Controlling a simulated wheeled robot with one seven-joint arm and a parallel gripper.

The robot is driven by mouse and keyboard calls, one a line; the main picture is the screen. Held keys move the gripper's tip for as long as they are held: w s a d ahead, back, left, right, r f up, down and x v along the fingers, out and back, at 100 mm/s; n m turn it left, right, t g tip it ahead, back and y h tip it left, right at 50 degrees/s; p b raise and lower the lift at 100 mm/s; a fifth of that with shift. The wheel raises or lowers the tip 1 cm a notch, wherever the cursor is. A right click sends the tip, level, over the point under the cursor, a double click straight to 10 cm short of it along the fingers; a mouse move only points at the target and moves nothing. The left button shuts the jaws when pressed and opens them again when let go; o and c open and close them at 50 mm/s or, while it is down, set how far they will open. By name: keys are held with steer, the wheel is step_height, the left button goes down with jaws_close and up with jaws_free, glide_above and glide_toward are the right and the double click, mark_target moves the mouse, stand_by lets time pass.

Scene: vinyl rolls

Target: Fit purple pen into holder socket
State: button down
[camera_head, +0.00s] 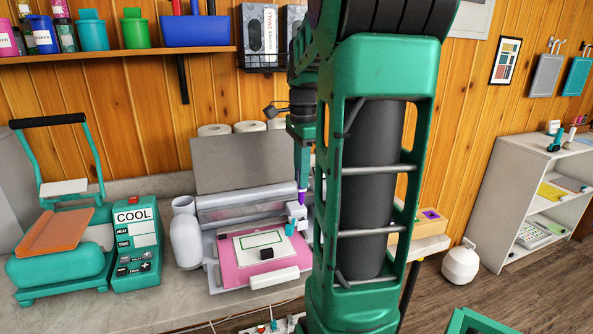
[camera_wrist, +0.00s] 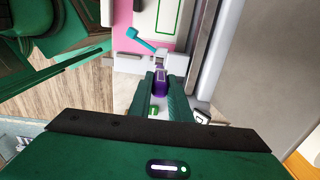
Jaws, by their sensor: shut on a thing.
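The purple pen (camera_head: 302,197) is upright below my gripper (camera_head: 302,168), just above the white holder (camera_head: 298,214) on the cutting machine's carriage. In the wrist view my gripper (camera_wrist: 161,98) has its two green fingers shut on the purple pen (camera_wrist: 160,88). The holder (camera_wrist: 165,62) lies right beyond the fingertips there, with its teal lever (camera_wrist: 145,41) swung out to the left. The lever also shows in the head view (camera_head: 290,229). The pen's lower end meets or overlaps the holder in view; I cannot tell whether it is inside the socket.
The cutting machine (camera_head: 225,207) carries a pink mat (camera_head: 228,275) with a white sheet. My arm hides the machine's right side. A wall shelf (camera_head: 120,55) is above.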

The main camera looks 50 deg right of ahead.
mark_target(301, 203)
steer(key=shift+f, duration=1.85)
steer(key=shift+f, duration=2.6)
stand_by(2.1)
steer(key=shift+s+a+f, duration=0.15)
steer(key=shift+f, duration=0.3)
stand_by(1.0)
